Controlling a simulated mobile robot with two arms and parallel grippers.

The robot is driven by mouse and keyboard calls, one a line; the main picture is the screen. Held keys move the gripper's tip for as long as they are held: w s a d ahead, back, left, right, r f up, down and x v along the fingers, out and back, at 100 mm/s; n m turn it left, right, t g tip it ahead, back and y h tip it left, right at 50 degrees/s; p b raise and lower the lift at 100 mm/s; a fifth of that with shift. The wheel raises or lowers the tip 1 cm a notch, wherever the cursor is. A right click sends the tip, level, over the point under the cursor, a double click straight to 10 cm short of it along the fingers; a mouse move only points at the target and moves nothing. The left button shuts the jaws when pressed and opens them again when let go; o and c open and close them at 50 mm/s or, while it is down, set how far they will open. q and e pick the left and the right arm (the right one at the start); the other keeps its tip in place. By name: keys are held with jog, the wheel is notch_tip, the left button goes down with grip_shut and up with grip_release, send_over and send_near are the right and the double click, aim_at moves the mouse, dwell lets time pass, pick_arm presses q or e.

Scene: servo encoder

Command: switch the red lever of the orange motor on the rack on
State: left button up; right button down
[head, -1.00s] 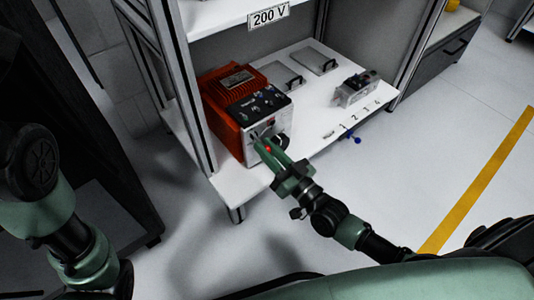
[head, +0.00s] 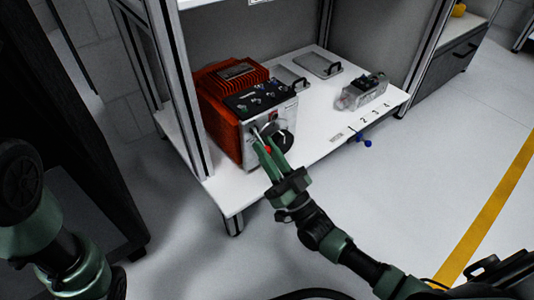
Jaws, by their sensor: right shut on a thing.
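The orange motor (head: 222,105) sits on the left part of the white rack shelf, with its grey control face (head: 285,112) toward the front right. My right gripper (head: 264,141) is at the lower part of that face, its green fingers shut on the red lever. A small red spot of the lever (head: 268,149) shows between the fingers; the rest is hidden, so I cannot tell its position. A round black knob (head: 285,141) lies just right of the fingers. My left arm shows at the left, but its gripper is out of view.
A grey device (head: 361,93) stands on the right of the shelf (head: 318,122), near printed numbers. Flat plates with handles (head: 318,65) lie at the back. A blue lever (head: 360,138) sticks out at the shelf's front edge. A rack post (head: 182,90) stands left of the motor.

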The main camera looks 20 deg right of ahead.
jog(key=shift+f, duration=0.1)
jog(key=c, duration=1.3)
grip_release()
